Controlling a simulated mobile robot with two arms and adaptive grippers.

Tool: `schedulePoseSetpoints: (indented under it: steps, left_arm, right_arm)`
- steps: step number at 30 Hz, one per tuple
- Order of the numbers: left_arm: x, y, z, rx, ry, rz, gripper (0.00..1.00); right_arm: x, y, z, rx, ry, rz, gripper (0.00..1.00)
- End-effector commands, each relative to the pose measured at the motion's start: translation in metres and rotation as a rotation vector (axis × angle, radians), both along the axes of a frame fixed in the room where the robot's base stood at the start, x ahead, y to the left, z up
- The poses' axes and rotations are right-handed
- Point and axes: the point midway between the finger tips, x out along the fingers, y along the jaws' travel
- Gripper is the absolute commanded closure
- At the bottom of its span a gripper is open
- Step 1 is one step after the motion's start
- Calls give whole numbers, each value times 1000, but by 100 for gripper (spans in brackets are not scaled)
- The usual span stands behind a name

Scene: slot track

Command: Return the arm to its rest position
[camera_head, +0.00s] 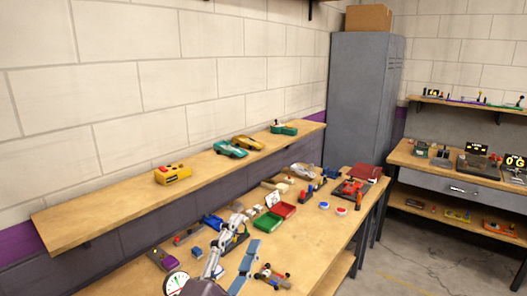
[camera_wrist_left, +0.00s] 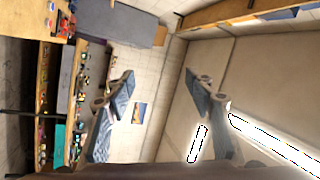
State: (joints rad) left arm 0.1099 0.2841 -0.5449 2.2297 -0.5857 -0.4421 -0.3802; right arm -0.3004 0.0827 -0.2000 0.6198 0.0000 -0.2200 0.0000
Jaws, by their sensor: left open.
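My left gripper (camera_head: 246,233) is raised over the front part of the workbench (camera_head: 309,245) in the head view, with its arm coming in from the bottom. Its two blue-padded fingers are spread and nothing is between them. My right gripper is in neither view.
Red and green trays (camera_head: 283,209), a small wheeled chassis (camera_head: 271,276) and a round dial (camera_head: 176,282) are on the workbench near the arm. A wall shelf (camera_head: 105,211) holds toy cars. A grey locker (camera_head: 362,105) stands behind.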

Motion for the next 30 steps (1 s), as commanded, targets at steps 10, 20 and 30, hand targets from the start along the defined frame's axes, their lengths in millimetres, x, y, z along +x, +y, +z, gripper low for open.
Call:
schedulePoseSetpoints:
  steps: [10, 20, 30]
  left_arm:
    - [-66, 122, -225, -450, 870, 373, 51]
    - [-212, 158, -338, -665, 1414, 658, 51]
    - [-268, 161, -419, -713, 1626, 782, 51]
  right_arm:
    - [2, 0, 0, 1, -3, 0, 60]
    - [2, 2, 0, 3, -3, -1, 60]
    - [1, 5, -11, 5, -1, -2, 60]
